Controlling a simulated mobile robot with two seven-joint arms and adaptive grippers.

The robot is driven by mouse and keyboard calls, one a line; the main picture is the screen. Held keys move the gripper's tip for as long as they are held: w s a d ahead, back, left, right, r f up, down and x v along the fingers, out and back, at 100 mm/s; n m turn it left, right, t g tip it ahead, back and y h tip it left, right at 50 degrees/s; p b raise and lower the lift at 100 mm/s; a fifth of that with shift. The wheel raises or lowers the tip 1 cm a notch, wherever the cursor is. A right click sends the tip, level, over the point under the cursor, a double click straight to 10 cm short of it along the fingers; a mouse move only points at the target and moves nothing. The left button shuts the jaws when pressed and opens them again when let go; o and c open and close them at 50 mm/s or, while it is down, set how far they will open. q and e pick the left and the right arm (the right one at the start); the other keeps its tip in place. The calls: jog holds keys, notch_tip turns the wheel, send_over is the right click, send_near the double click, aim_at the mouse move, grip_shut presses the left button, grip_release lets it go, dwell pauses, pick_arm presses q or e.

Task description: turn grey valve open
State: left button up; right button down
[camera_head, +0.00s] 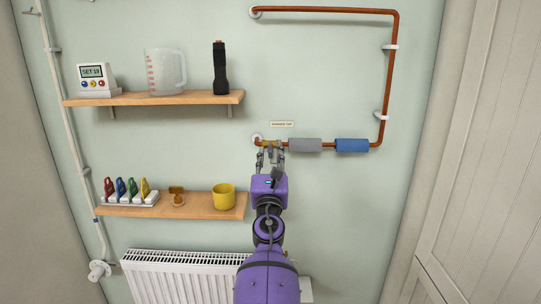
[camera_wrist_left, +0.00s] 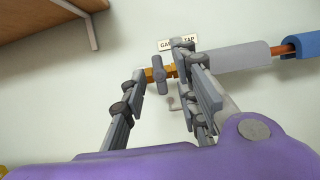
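The valve is a brass fitting (camera_wrist_left: 176,71) on the copper pipe with a small grey handle (camera_wrist_left: 159,75). In the left wrist view the handle stands roughly upright, across the line of the pipe. In the head view the brass body (camera_head: 270,142) shows at the pipe's left end, partly behind my fingers. My left gripper (camera_head: 269,154) is open and points up at the valve. In the left wrist view its fingers (camera_wrist_left: 163,84) stand on either side of the handle, with visible gaps. The right finger hides part of the fitting. My right gripper is not in view.
A label (camera_head: 282,124) is above the valve. Grey (camera_head: 305,145) and blue (camera_head: 352,145) sleeves cover the pipe to the right. Upper (camera_head: 155,99) and lower (camera_head: 170,211) wooden shelves hold objects on the left. A radiator (camera_head: 185,272) is below. The wall right of my arm is clear.

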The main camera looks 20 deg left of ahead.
pick_arm(q)
jog(key=shift+w+a+r, duration=0.1)
jog(key=shift+w+a, duration=0.05)
jog(key=shift+w, duration=0.2)
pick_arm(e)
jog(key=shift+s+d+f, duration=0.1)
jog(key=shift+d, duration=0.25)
pick_arm(q)
grip_shut()
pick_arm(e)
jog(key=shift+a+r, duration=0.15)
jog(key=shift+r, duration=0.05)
